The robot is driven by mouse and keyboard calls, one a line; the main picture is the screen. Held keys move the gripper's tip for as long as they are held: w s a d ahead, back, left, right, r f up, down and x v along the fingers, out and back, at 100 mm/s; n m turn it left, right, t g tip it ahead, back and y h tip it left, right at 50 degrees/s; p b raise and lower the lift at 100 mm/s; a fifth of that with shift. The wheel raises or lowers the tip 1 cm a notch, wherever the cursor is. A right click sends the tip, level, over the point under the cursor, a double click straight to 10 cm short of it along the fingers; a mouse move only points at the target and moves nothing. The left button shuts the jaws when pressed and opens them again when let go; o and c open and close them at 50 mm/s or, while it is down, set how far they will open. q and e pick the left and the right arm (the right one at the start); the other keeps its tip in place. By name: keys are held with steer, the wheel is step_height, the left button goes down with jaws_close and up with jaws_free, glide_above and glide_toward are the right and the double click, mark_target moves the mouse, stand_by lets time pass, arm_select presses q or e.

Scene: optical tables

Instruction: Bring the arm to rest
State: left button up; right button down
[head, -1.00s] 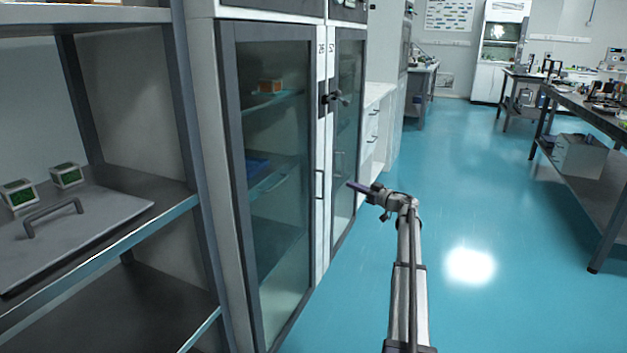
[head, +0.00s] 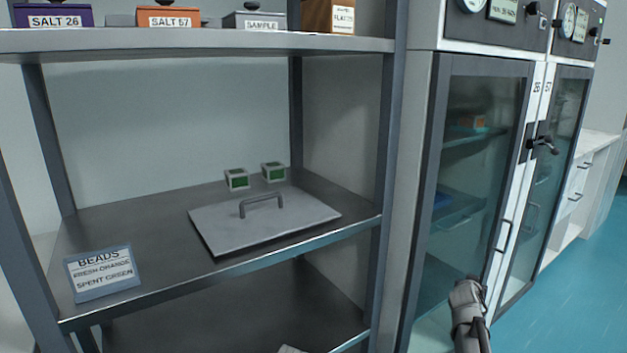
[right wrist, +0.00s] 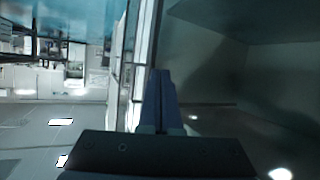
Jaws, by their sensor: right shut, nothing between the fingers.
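My right arm rises from the bottom edge of the head view, right of centre, in front of the glass-door cabinet. Its fingertips cannot be made out there. In the right wrist view my right gripper (right wrist: 161,98) shows its two dark blue fingers together, with nothing between them. They point towards a pale vertical frame edge beside dark glass. Whether they touch it I cannot tell. My left gripper is not in view.
The glass-door cabinet (head: 433,200) stands right of the open metal shelf (head: 120,215). A grey lid with a handle (head: 225,222), two small green-faced blocks (head: 237,180) and a beads label (head: 100,272) are on the shelf. Blue floor (head: 590,270) is clear at right.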

steer(key=s+a+f+n+g+y, duration=0.1)
steer(key=s+a+f+g+y, duration=0.1)
steer(key=s+a+f, duration=0.4)
steer(key=s+a+f+n+g+y, duration=0.1)
steer(key=s+a+f+g+y, duration=0.15)
steer(key=s+a, duration=0.45)
steer(key=s+a+f+n+g+y, duration=0.1)
steer(key=s+a+f+n+g, duration=0.15)
steer(key=s+a, duration=0.55)
steer(key=s+a+f+n+g, duration=0.1)
steer(key=s+a+n+g, duration=0.3)
steer(key=a, duration=0.7)
steer(key=s+a+f+n+y, duration=0.1)
steer(key=s+a+n, duration=0.1)
steer(key=s+a, duration=0.65)
step_height(320, 180, up, 35)
steer(key=w+a+p, duration=0.1)
steer(key=p, duration=3.4)
steer(key=shift+w+r+p, duration=0.15)
steer(key=shift+w+p, duration=0.1)
steer(key=shift+p, duration=0.05)
